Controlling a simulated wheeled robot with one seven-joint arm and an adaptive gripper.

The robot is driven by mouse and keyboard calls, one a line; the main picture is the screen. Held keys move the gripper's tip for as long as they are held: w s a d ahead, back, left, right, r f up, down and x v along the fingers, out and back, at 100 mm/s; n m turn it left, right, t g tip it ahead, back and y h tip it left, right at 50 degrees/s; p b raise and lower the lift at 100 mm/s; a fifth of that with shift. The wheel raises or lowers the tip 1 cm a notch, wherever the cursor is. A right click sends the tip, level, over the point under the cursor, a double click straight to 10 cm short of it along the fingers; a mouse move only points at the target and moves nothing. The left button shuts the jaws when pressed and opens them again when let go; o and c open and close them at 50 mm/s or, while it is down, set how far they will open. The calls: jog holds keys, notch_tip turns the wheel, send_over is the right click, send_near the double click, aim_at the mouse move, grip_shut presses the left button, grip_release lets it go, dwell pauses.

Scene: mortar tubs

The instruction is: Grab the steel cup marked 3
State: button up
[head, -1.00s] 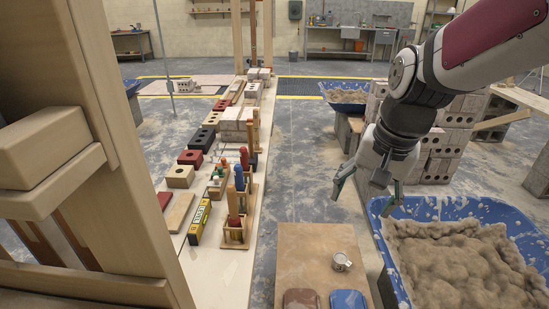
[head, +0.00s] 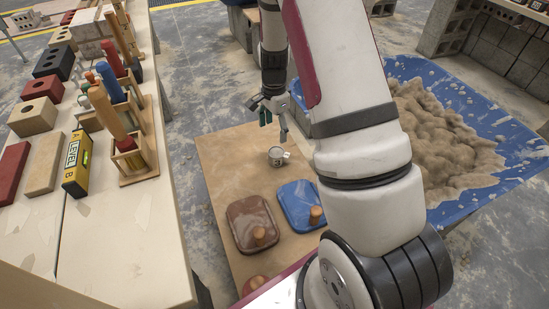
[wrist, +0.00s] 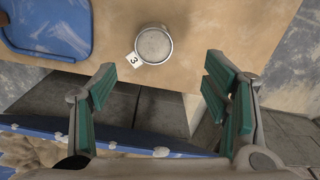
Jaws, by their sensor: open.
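The steel cup (head: 277,156) is small and round and stands on a tan board beyond the brown and blue lids. In the wrist view the cup (wrist: 154,45) shows from above, with a white tag marked 3 (wrist: 133,60) at its lower left side. My gripper (head: 274,120) is open and empty, past the far edge of the board in the head view. In the wrist view its green-padded fingers (wrist: 168,92) are spread wide, and the cup lies ahead of them, between their lines and apart from both.
The board (head: 225,155) also holds a blue lid (head: 296,200) and a brown lid (head: 248,222) with wooden knobs, close to the cup. A bench (head: 120,245) with bricks, a yellow level (head: 77,165) and tool racks stands left.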

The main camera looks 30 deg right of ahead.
aim_at(275, 152)
notch_tip(275, 152, down, 7)
jog(key=shift+f+b, duration=0.15)
jog(key=shift+b, duration=1.05)
jog(key=shift+s+a+f+b, duration=0.1)
jog(key=shift+s+f+b, duration=0.15)
jog(key=shift+f+b, duration=0.85)
jog(key=shift+s+f+b, duration=0.2)
jog(key=shift+f+b, duration=0.3)
jog(key=shift+f, duration=1.05)
jog(key=shift+r, duration=0.1)
jog(key=c, duration=1.5)
